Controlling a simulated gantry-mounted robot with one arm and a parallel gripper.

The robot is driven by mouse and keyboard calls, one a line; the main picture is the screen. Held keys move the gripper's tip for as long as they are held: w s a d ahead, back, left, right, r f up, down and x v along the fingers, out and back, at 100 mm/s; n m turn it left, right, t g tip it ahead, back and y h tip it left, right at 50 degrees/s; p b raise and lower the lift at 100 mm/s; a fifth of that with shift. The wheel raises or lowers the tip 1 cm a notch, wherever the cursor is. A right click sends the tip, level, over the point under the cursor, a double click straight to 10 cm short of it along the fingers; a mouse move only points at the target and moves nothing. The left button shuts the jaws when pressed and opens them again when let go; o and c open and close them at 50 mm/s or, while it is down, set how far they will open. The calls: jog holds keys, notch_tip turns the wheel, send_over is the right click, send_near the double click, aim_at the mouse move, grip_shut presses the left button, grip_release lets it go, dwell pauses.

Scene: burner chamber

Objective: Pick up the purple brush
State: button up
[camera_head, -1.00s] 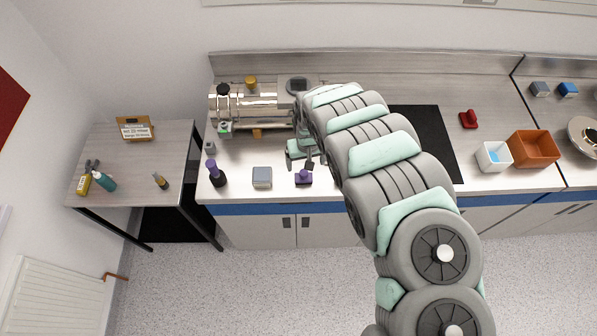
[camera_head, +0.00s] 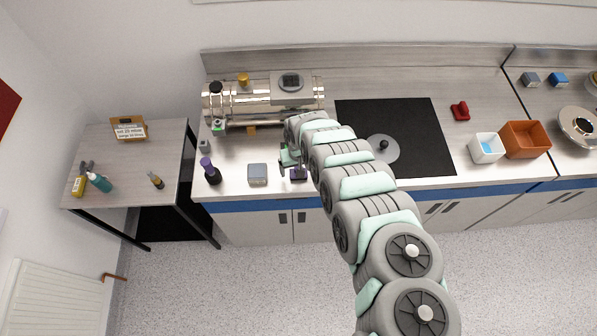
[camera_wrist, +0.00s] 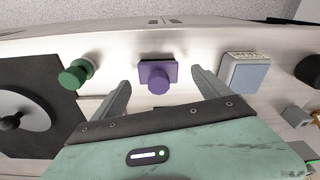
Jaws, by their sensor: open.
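The purple brush (camera_head: 298,174) stands on the counter near its front edge, partly covered by my gripper in the head view. In the wrist view the brush (camera_wrist: 157,80) shows a flat rectangular purple base with a round purple knob on it. My gripper (camera_head: 291,160) is open and empty. In the wrist view its two grey fingers (camera_wrist: 161,86) point towards the brush, one on each side. The brush is at the fingertips' level in the picture. I cannot tell how far above the counter the fingers are.
A grey-blue box (camera_wrist: 245,73) stands beside the brush, and a green knobbed object (camera_wrist: 75,73) is on its other side. A dark bottle with a purple top (camera_head: 209,171) stands further left. A metal cylinder machine (camera_head: 262,100) is behind. The black hob (camera_head: 420,130) carries a lid (camera_head: 383,150).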

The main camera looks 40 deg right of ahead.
jog(key=shift+f, duration=0.85)
jog(key=shift+d, duration=0.1)
jog(key=shift+c, duration=0.4)
jog(key=c, duration=1.5)
